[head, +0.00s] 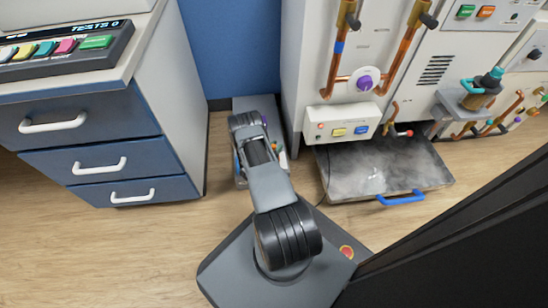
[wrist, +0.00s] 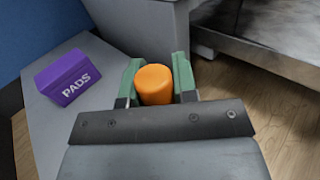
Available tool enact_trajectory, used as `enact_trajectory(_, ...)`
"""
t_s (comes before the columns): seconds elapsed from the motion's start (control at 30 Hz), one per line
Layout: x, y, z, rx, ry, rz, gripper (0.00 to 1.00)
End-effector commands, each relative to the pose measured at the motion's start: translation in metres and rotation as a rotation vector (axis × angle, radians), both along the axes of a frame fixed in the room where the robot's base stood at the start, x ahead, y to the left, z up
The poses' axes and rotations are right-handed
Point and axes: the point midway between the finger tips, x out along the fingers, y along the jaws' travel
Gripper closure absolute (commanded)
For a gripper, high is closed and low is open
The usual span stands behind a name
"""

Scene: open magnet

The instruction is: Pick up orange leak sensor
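The orange leak sensor (wrist: 154,85) is a short orange cylinder in the middle of the wrist view. My gripper (wrist: 157,78) has its two green fingers on either side of it, one left and one right. The fingers lie very close to its sides; whether both press on it cannot be told. The sensor's lower part is hidden behind the dark gripper body. In the head view my arm reaches over a low grey surface (head: 252,103) near the blue wall and mostly covers this spot.
A purple PADS box (wrist: 67,78) stands on the grey surface, left of my gripper. A white cabinet with copper pipes (head: 318,60) is close on the right, with a metal tray (head: 425,160) with a blue handle at its foot. A drawer unit (head: 90,130) stands left.

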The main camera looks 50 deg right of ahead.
Motion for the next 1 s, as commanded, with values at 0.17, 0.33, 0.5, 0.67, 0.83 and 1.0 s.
enact_trajectory(0.17, 0.0, 0.0, 0.0, 0.0, 0.0, 0.0, 0.91)
enact_trajectory(0.33, 0.0, 0.0, 0.0, 0.0, 0.0, 0.0, 1.0)
enact_trajectory(0.5, 0.0, 0.0, 0.0, 0.001, 0.0, 0.0, 1.0)
enact_trajectory(0.67, 0.0, 0.0, 0.0, 0.0, 0.0, 0.0, 1.0)
enact_trajectory(0.83, 0.0, 0.0, 0.005, 0.0, 0.0, 0.0, 1.0)
enact_trajectory(1.0, 0.001, 0.0, 0.023, -0.002, -0.002, 0.0, 1.0)
